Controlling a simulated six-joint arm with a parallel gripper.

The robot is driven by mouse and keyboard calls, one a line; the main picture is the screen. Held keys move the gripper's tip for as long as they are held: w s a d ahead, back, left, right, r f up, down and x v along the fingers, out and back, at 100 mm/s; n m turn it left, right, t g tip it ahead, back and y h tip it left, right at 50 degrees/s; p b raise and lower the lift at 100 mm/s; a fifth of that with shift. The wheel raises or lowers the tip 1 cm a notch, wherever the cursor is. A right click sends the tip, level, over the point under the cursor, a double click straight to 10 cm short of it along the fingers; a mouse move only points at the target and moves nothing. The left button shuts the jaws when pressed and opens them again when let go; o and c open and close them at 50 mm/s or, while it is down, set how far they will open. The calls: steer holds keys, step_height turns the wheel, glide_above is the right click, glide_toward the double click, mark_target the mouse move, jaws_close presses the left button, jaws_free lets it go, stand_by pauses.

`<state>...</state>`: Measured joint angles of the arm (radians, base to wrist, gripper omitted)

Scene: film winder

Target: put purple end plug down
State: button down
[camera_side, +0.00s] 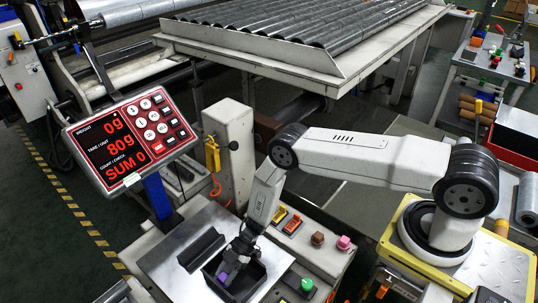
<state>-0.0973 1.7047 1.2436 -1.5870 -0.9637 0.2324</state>
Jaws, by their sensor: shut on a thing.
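The purple end plug (224,278) is low in the front centre of the side view. My gripper (230,262) points down and is shut on it. The plug and fingertips are inside or just over a black open box (262,272) on a metal plate. I cannot tell whether the plug touches the box floor. My fingers and wrist hide part of the plug.
The metal plate (160,262) also carries a dark V-shaped rest (202,249) left of the box. A scale display (130,137) reading 0g stands behind on a blue post. A beige post (229,150) and a button panel (318,238) stand close to my arm.

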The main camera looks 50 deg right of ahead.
steer(key=shift+f, duration=0.3)
steer(key=shift+c, duration=1.5)
jaws_free()
steer(key=shift+r, duration=0.15)
steer(key=shift+d+r, duration=0.1)
steer(key=shift+r, duration=0.05)
steer(key=v, duration=1.1)
steer(key=shift+d+r, duration=0.2)
steer(key=shift+d, duration=0.15)
steer(key=shift+w, duration=0.1)
